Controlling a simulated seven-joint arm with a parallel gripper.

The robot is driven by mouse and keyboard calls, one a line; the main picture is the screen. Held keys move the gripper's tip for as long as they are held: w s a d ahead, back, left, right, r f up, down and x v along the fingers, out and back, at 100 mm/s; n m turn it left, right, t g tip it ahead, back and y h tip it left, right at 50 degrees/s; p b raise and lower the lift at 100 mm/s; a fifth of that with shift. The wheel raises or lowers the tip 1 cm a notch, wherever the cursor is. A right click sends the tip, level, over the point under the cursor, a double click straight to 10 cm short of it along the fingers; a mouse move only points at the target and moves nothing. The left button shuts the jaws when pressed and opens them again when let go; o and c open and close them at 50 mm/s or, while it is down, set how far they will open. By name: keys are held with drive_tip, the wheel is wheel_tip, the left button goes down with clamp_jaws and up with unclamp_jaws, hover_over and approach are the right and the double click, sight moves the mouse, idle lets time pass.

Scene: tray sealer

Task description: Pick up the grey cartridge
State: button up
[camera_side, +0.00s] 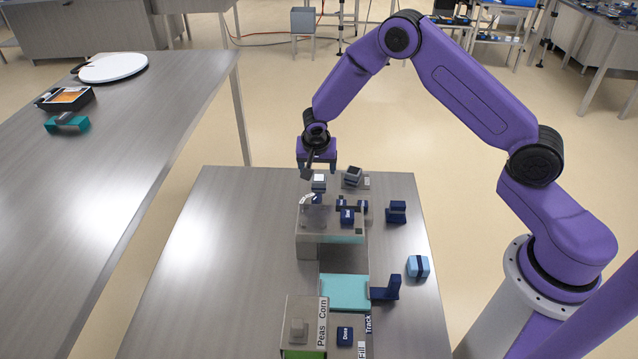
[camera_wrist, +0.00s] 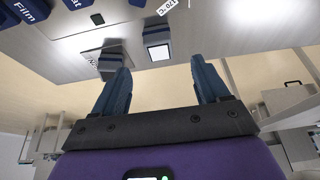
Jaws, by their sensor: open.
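A small dark grey block with a lighter top, which looks like the grey cartridge (camera_side: 352,176), sits at the back of the table beside the tray sealer (camera_side: 308,250). It also shows in the wrist view (camera_wrist: 110,62), partly behind the left finger. My gripper (camera_side: 317,172) is open and empty, to the left of this block in the side view. It is above a blue-grey post with a bright square top (camera_side: 319,184). In the wrist view that post (camera_wrist: 158,50) shows between the open fingers (camera_wrist: 162,85).
Blue blocks (camera_side: 396,212) and a light-blue block (camera_side: 418,267) stand along the table's right side. A teal plate (camera_side: 345,292) and a Peas/Corn box (camera_side: 305,308) are in front. The table's left part is clear. A second table (camera_side: 120,130) holds a tray and a white disc.

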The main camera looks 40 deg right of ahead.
sight(319, 178)
drive_tip(key=shift+d+x, duration=0.1)
drive_tip(key=shift+x, duration=2.2)
drive_tip(key=shift+d+x, duration=0.15)
drive_tip(key=shift+x, duration=2.15)
drive_tip(key=shift+w+r, duration=0.1)
drive_tip(key=c, duration=1.1)
